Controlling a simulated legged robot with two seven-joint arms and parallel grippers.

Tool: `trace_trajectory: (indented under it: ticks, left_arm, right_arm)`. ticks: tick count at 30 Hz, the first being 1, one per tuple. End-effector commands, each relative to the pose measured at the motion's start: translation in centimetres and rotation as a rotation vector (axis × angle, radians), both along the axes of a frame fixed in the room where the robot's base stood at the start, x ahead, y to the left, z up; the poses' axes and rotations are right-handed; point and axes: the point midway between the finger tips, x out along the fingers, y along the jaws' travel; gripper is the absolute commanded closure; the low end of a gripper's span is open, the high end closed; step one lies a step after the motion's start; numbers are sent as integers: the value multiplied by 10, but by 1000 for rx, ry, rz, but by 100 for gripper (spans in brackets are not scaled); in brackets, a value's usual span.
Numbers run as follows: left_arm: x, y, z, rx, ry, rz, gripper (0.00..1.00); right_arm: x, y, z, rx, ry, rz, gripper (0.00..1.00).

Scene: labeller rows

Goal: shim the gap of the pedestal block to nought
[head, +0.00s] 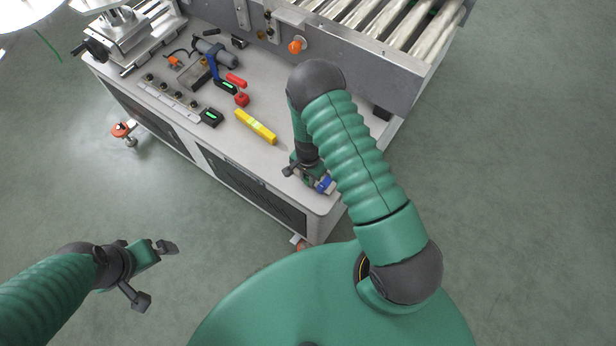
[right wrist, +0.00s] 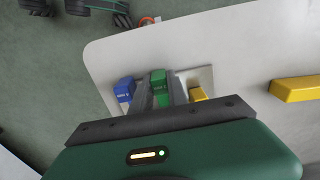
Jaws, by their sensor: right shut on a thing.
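My right gripper (head: 305,176) is low over the near right corner of the bench. In the right wrist view its two dark fingers (right wrist: 160,92) are shut on a green block (right wrist: 159,84). A blue block (right wrist: 124,90) stands to the left of the fingers and a yellow block (right wrist: 199,94) to the right, on a pale plate (right wrist: 204,77). The blue block (head: 325,184) also shows in the head view, partly behind my arm. I cannot make out for sure which thing is the pedestal block. My left gripper (head: 153,272) is open and empty over the floor.
A yellow bar (head: 256,126) like a spirit level lies on the bench (head: 280,152). Behind it are a red-knobbed part (head: 241,98), small black boxes with green displays (head: 210,117) and a blue-handled tool (head: 214,65). A roller conveyor (head: 385,25) borders the back.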

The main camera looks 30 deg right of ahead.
Motion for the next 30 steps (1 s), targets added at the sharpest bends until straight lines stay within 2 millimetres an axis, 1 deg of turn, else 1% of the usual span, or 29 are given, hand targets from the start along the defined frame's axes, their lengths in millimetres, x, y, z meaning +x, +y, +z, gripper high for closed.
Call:
trace_trajectory:
  ticks: [23, 26, 30]
  left_arm:
    - [0, 0, 0, 0, 0, 0, 0]
    - [0, 0, -3, 0, 0, 0, 0]
    - [0, 0, -10, 0, 0, 0, 0]
  right_arm:
    - [2, 0, 1, 0, -4, 0, 100]
    - [6, -7, -1, -1, -6, -1, 100]
    - [15, -28, -2, 0, -7, -2, 100]
